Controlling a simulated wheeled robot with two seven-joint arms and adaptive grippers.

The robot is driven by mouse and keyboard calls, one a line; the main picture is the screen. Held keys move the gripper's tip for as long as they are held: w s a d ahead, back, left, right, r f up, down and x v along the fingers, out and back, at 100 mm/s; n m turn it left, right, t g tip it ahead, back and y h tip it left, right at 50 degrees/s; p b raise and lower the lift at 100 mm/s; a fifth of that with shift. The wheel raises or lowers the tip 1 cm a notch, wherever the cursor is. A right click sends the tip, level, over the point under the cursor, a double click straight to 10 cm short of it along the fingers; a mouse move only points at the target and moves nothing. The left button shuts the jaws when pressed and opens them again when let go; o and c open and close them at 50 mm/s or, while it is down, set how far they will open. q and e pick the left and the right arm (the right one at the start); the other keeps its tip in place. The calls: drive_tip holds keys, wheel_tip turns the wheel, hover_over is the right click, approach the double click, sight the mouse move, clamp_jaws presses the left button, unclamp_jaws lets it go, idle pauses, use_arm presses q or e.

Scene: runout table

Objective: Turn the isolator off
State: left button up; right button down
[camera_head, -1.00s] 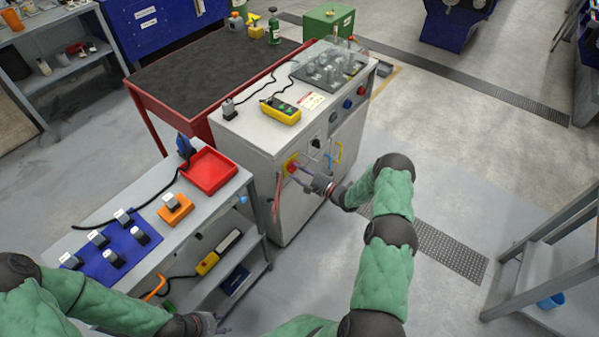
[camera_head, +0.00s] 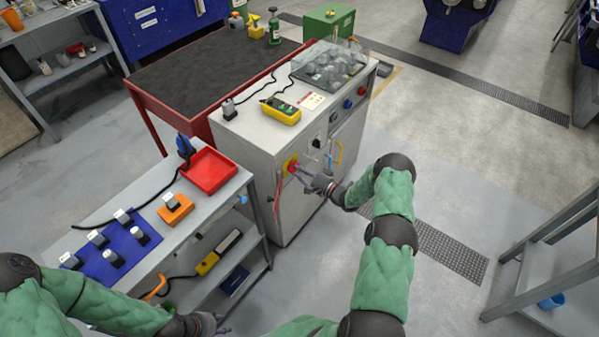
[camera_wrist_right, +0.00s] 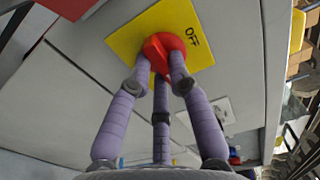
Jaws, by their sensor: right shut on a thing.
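The isolator is a red rotary knob (camera_wrist_right: 165,46) on a yellow plate (camera_wrist_right: 201,17) marked OFF, on the front of the grey cabinet (camera_head: 290,220). The yellow plate also shows in the head view (camera_head: 289,165). My right gripper (camera_wrist_right: 163,72) is at the knob, its fingers closed around it from both sides. The fingers hide part of the knob and plate, so any other marking is hidden. My left gripper (camera_head: 212,325) is low at the bottom of the head view, beside the shelf trolley and away from the isolator; its fingers are too small to read.
The cabinet top holds a yellow pendant (camera_head: 281,111) and a clear cover (camera_head: 333,63). A trolley to the left carries a red tray (camera_head: 209,171) and a blue mat (camera_head: 100,270). Red tags hang beside the isolator.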

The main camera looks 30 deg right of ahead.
drive_tip(key=shift+f, duration=0.1)
drive_tip(key=shift+d+r+n+b, duration=0.15)
drive_tip(key=shift+n+b, duration=2.45)
drive_tip(key=shift+n, duration=1.75)
drive_tip(key=shift+d+r+n+b, duration=0.1)
drive_tip(key=shift+n+b, duration=2.5)
drive_tip(key=shift+n, duration=1.75)
drive_tip(key=c, duration=1.1)
unclamp_jaws()
drive_tip(key=shift+c, duration=0.2)
drive_tip(key=v, duration=1.2)
